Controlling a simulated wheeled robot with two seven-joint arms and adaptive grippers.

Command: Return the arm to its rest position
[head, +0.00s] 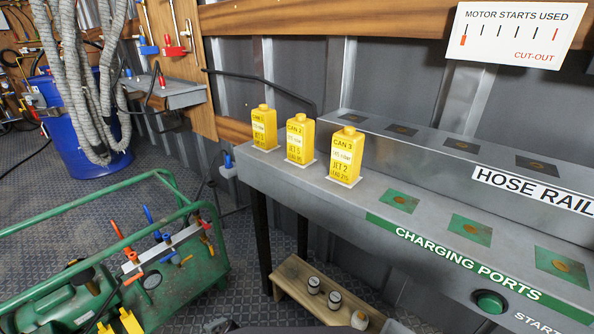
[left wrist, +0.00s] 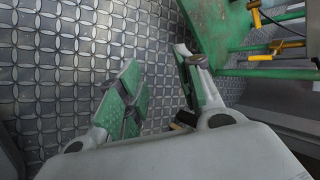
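My left gripper (left wrist: 158,75) shows in the left wrist view with its two green-padded fingers spread apart. Nothing is between them, and the patterned metal floor (left wrist: 60,60) lies beyond. No gripper can be made out in the head view, and my right gripper is in neither view. Three yellow cans stand upright in a row at the left end of the grey bench: can 1 (head: 264,128), can 2 (head: 299,141) and can 3 (head: 345,156).
The grey bench (head: 300,190) has empty green charging ports (head: 470,229) to the right. A green-framed machine (head: 100,205) stands at left; green framework (left wrist: 215,30) is close beside my left gripper. A low wooden shelf (head: 300,279) holds small jars. Open floor lies between.

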